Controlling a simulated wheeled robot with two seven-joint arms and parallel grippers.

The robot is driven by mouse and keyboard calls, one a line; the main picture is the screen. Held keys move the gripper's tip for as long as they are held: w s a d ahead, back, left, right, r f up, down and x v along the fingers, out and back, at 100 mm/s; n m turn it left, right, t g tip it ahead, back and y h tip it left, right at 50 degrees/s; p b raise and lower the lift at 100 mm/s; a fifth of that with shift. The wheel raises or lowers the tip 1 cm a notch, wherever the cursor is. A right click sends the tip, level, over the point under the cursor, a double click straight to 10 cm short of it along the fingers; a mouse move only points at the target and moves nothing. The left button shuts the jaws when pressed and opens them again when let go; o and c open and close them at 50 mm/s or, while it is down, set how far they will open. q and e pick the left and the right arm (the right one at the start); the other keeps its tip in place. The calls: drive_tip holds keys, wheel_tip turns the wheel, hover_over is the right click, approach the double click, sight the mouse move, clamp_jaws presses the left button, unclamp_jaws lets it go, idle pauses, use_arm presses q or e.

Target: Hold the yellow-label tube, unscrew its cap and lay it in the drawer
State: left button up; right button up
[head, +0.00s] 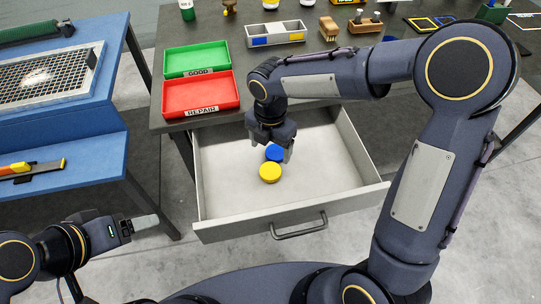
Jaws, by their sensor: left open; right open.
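The grey drawer (219,213) is pulled open under the dark table. A round yellow cap (270,173) and a round blue cap (275,153) lie close together on its floor. My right gripper (270,157) is open and points down into the drawer. The blue cap shows between its fingers, behind the yellow one; I cannot tell whether a finger touches it. My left gripper (152,222) is open and empty, left of the drawer's front. I cannot make out a yellow-label tube.
A green GOOD tray (197,57) and a red REPAIR tray (201,95) sit on the table (160,122). Behind are a divided box (291,28) with blue and yellow marks, and a brush (329,28). A blue bench (75,150) stands left. The drawer has a front handle (299,230).

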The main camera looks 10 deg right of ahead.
drive_tip(key=shift+r, duration=0.95)
